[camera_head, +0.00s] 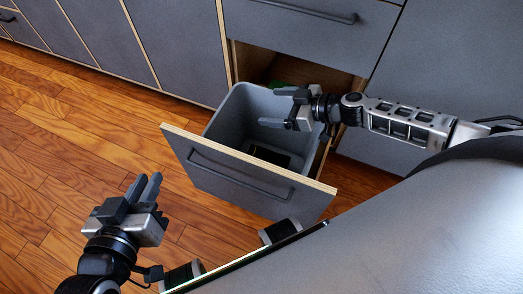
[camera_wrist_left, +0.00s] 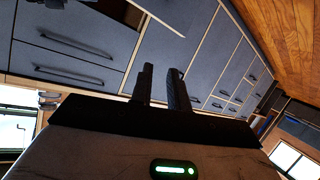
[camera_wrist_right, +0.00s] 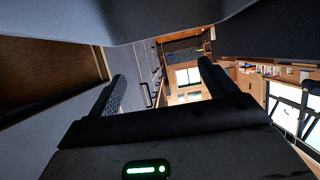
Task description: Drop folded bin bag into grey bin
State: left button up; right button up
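The grey bin (camera_head: 222,121) stands upright inside the pulled-out drawer. A dark, flat, squarish thing (camera_head: 270,155) shows low inside the bin; it may be the folded bin bag, but it is too dark to be sure. My right gripper (camera_head: 272,108) is over the bin's right part, pointing left, with its fingers wide apart and nothing between them. Its open fingers also show in the right wrist view (camera_wrist_right: 160,85). My left gripper (camera_head: 146,187) is away from the bin, left of the drawer front. Its fingers are a narrow gap apart and empty, as the left wrist view shows (camera_wrist_left: 160,82).
The drawer front (camera_head: 240,175) with its dark handle juts out over the wooden floor (camera_head: 60,150). A small green thing (camera_head: 283,84) shows behind the bin. A closed drawer (camera_head: 305,30) is above, and closed cabinets (camera_head: 180,45) line the left. The floor at left is clear.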

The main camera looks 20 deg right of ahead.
pick_arm(q)
jog(key=f+p, duration=0.1)
jog(key=f+g+p, duration=0.1)
jog(key=shift+s+a+g+y+p, duration=0.1)
jog(key=shift+a+g+y+p, duration=0.2)
jog(key=shift+a+y+p, duration=0.1)
pick_arm(e)
jog(key=v, duration=1.6)
